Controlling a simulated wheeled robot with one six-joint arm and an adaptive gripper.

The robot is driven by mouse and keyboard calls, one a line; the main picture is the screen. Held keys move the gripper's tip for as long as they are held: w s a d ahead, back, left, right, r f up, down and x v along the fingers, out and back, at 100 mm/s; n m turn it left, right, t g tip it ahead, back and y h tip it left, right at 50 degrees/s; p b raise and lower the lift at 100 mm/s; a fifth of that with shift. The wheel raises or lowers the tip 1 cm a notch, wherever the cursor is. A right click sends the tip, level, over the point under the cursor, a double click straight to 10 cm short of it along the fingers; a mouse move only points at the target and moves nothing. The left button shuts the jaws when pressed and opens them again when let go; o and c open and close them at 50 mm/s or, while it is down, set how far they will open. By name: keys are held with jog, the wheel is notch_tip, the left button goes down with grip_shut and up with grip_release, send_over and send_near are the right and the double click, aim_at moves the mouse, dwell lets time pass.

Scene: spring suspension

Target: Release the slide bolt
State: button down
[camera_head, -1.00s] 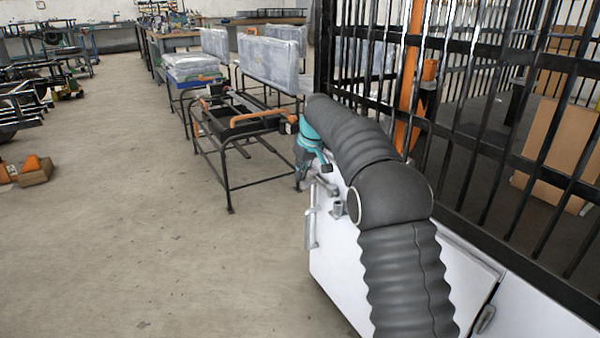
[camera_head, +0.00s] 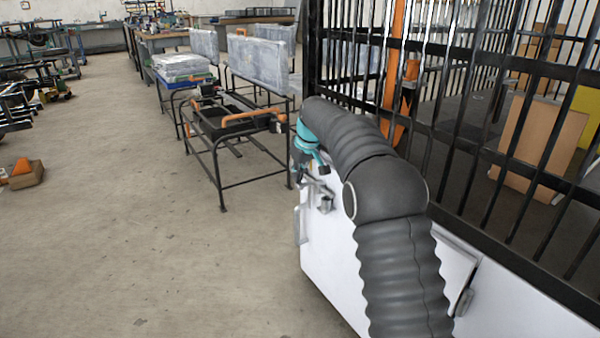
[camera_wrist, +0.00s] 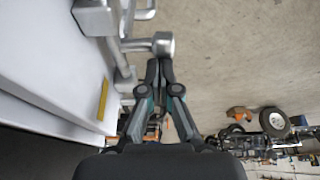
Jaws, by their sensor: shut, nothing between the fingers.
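The slide bolt (camera_wrist: 122,62) is a grey metal rod with a bracket (camera_wrist: 95,14) on a white panel (camera_wrist: 60,40). In the head view the bolt (camera_head: 324,203) shows on the white panel (camera_head: 330,250), below the end of my arm. My gripper (camera_head: 303,172) is small there and partly hidden by the arm.
Black vertical bars (camera_head: 470,110) rise above the white panel on the right. A metal-frame table (camera_head: 220,165) stands just beyond the panel's left end. Open concrete floor (camera_head: 130,230) lies to the left. A yellow strip (camera_wrist: 103,98) is on the panel edge near the bolt.

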notch_tip(320, 180, up, 12)
jog(key=p, duration=0.5)
jog(key=shift+d+f+p, duration=0.2)
jog(key=shift+d+p, duration=0.2)
jog(key=shift+d, duration=0.05)
